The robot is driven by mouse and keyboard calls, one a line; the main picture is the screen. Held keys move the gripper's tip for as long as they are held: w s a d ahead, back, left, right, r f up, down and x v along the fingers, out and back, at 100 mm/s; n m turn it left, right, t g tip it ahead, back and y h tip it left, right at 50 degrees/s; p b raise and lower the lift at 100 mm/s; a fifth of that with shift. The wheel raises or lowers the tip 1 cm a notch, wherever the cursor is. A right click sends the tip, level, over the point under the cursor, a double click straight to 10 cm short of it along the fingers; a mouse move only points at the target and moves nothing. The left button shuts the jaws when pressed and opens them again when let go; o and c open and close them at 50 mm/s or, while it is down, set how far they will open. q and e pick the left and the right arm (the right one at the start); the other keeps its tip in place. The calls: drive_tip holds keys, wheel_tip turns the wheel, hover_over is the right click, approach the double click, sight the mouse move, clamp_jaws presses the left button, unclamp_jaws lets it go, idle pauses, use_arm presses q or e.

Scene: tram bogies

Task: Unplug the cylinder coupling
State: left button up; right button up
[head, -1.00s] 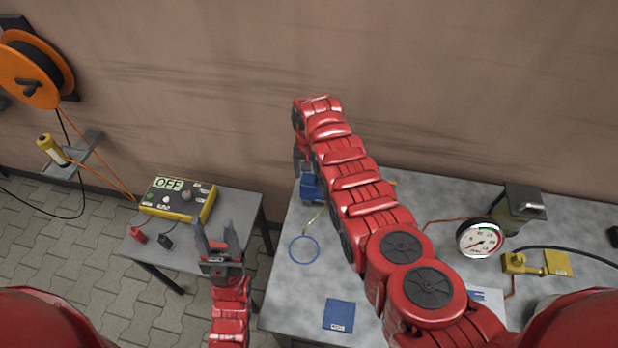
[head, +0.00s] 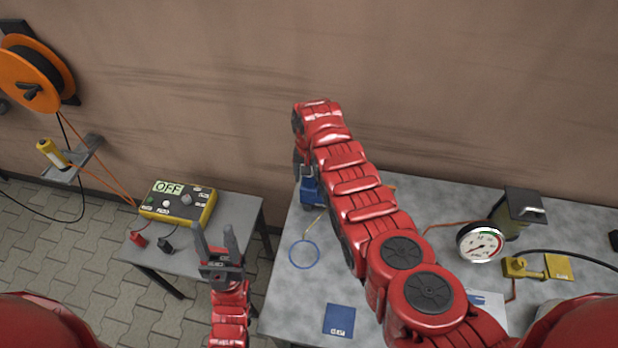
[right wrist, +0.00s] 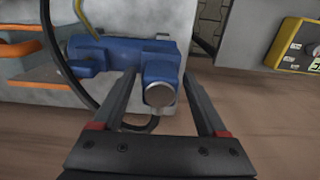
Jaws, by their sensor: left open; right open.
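A blue cylinder body (head: 309,189) stands at the back left of the grey table, partly hidden by my right arm. In the right wrist view a blue fitting with a round grey end face (right wrist: 160,94) sits between the fingertips of my right gripper (right wrist: 160,85). That gripper is open, one finger on each side of the fitting; I cannot tell whether either touches it. A black hose (right wrist: 54,45) curves past at the left.
A yellow control box (head: 177,203) reading OFF stands on the small left table (head: 233,212). The big table holds a blue ring (head: 304,254), a blue card (head: 339,320), a pressure gauge (head: 481,242) and a yellow fitting (head: 519,267). An orange reel (head: 28,78) hangs on the wall.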

idle(0.3)
clamp_jaws()
drive_tip(key=shift+r, duration=0.15)
idle(0.4)
drive_tip(key=shift+r+p, duration=0.7)
drive_tip(key=shift+r, duration=0.3)
drive_tip(key=shift+r+p, duration=0.8)
drive_tip(key=shift+r, duration=1.05)
